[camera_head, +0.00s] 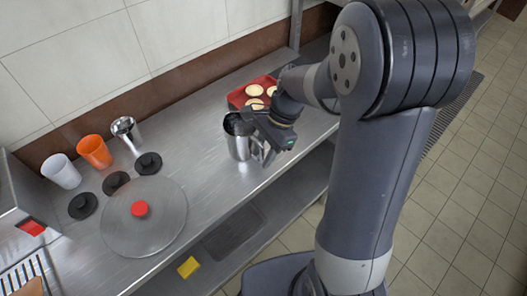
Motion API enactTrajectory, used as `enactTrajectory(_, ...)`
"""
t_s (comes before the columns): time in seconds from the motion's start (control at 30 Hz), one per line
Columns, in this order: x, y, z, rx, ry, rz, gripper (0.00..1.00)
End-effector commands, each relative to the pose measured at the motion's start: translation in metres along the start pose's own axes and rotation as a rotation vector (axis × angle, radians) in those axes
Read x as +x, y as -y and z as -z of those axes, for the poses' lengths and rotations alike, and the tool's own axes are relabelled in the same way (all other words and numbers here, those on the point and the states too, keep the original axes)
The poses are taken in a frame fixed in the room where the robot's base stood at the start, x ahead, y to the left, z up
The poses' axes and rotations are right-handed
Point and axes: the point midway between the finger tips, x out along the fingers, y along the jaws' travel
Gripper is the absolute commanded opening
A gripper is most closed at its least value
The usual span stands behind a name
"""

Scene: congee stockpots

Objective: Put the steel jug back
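A steel jug (238,147) is upright at the middle of the steel counter, near its front edge. Its handle side is to the right, towards my arm. My gripper (258,133) comes in from the right and is at the jug's rim and handle side. The dark fingers overlap the jug in the picture, so I cannot tell whether they are closed on it. I also cannot tell whether the jug's base touches the counter.
A red tray (236,97) with several pale round pieces lies behind the jug. To the left stand a steel cup (122,122), an orange cup (95,152), a white cup (62,173), black lids (82,206) and a large round lid (165,225) with a red knob. A lower shelf (290,195) runs below.

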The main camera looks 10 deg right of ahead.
Motion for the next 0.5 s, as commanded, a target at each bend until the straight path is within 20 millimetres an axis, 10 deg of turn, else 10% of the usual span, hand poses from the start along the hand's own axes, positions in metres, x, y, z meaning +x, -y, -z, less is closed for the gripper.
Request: enactTrajectory(0.5,-0.037,0.001,-0.001,-0.001,-0.003,0.007,0.35)
